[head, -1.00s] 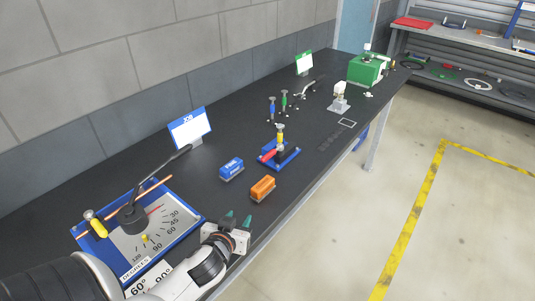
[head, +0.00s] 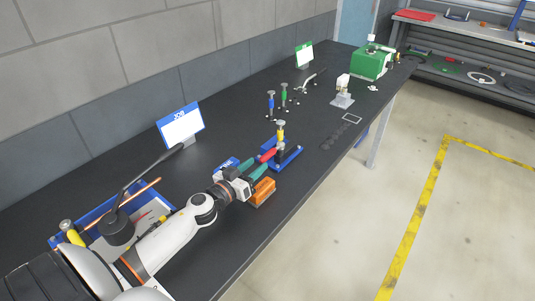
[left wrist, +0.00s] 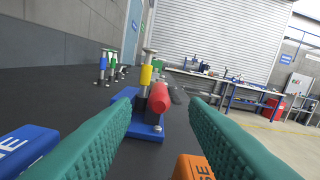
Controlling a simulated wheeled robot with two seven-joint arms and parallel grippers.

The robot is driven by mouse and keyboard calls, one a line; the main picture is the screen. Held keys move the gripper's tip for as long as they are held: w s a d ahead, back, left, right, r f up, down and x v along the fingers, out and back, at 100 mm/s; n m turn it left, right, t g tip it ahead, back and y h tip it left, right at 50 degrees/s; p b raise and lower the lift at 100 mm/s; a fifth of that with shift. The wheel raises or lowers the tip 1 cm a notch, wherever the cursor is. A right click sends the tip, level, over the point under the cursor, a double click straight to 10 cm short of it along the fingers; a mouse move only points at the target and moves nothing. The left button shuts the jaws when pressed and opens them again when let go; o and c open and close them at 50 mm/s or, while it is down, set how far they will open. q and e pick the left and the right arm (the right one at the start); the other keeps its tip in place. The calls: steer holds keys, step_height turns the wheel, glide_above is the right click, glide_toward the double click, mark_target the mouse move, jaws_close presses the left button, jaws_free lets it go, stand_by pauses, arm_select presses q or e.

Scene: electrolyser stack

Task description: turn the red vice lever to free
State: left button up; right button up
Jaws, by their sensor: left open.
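The red vice lever (head: 266,155) sticks out from a small blue vice (head: 288,158) on the dark bench. In the left wrist view the red lever (left wrist: 158,98) points toward the camera, between and beyond my fingers. A yellow-banded upright post (left wrist: 146,75) stands on the vice just behind it; it also shows in the head view (head: 280,133). My left gripper (head: 257,166) is open, with its green fingers (left wrist: 165,130) either side of the lever's line. In the head view the fingertips are close to the lever; I cannot tell if they touch it. My right gripper is out of view.
A blue block (left wrist: 22,148) lies left of my left gripper and an orange block (head: 263,192) right of it, both close. Blue and green posts (head: 271,101) stand farther back. The front bench edge is clear.

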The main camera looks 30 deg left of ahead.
mark_target(276, 149)
arm_select(q)
steer(key=w, duration=0.6)
steer(key=shift+w+d, duration=0.2)
steer(key=shift+w, duration=0.15)
jaws_close()
